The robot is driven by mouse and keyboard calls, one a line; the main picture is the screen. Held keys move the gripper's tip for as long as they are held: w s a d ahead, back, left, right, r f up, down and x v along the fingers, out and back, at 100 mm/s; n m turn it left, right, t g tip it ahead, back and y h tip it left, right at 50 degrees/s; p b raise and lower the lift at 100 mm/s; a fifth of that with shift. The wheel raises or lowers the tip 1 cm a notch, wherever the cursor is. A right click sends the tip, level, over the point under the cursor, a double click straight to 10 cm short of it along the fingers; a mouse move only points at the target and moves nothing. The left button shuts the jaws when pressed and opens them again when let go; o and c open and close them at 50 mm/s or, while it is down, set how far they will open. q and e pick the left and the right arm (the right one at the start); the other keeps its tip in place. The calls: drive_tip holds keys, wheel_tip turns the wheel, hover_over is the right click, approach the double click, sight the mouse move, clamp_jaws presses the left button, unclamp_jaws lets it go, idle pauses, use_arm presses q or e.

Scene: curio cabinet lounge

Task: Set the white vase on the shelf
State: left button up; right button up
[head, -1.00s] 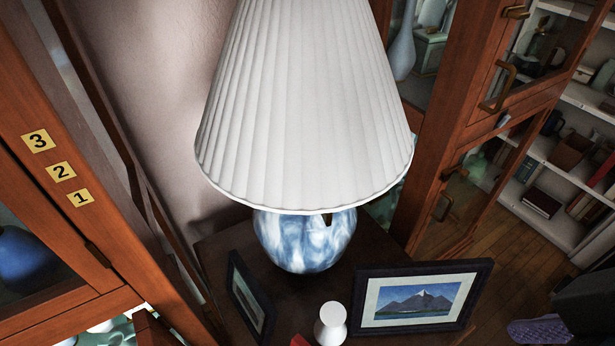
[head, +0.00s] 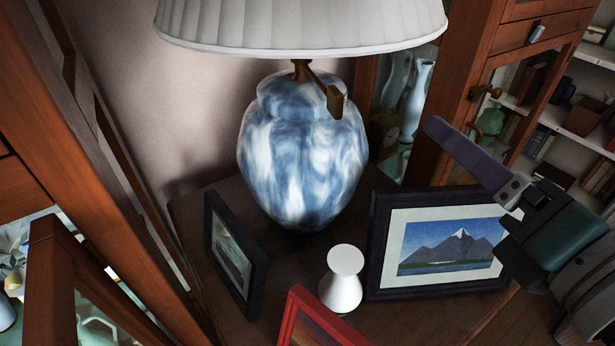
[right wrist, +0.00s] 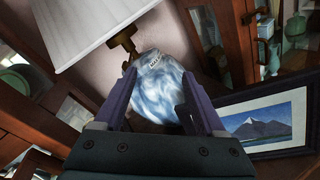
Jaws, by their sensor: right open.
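The small white vase (head: 343,280) stands upright on the dark side table (head: 192,217), in front of the blue and white lamp base and between picture frames. My right gripper (head: 432,128) reaches in from the right in the head view, above the mountain picture and apart from the vase. In the right wrist view its two purple fingers (right wrist: 157,92) are spread with nothing between them; the lamp base shows beyond. The vase cannot be made out in that view. White shelves (head: 590,118) with books show at the far right. My left gripper is not in view.
The large lamp (head: 302,150) stands behind the vase under a wide pleated shade (head: 300,25). A mountain picture (head: 440,245), a dark frame (head: 234,255) and a red frame (head: 318,320) crowd the vase. Wooden glass cabinets (head: 458,75) flank the table.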

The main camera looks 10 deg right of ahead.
drive_tip(key=s+a+f+n+g+y+b, duration=0.1)
drive_tip(key=a+f+n+g+y+b, duration=0.15)
drive_tip(key=f+n, duration=0.35)
drive_tip(key=s+a+f+n+g+y+b, duration=0.1)
drive_tip(key=s+a+f+n+y, duration=0.15)
drive_tip(key=a+f+n, duration=0.35)
drive_tip(key=m+b, duration=0.1)
drive_tip(key=b, duration=0.7)
approach(344, 265)
drive_tip(key=w+f, duration=0.3)
drive_tip(key=shift+a+f, duration=0.2)
drive_tip(key=shift+f, duration=0.1)
drive_tip(key=x, duration=0.5)
drive_tip(key=r+x, duration=0.1)
drive_tip(key=x, duration=0.1)
drive_tip(key=shift+w+a, duration=0.1)
drive_tip(key=shift+w, duration=0.25)
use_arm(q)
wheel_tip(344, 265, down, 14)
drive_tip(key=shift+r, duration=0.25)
use_arm(e)
drive_tip(key=shift+s, duration=0.1)
drive_tip(key=shift+c, duration=0.3)
clamp_jaws()
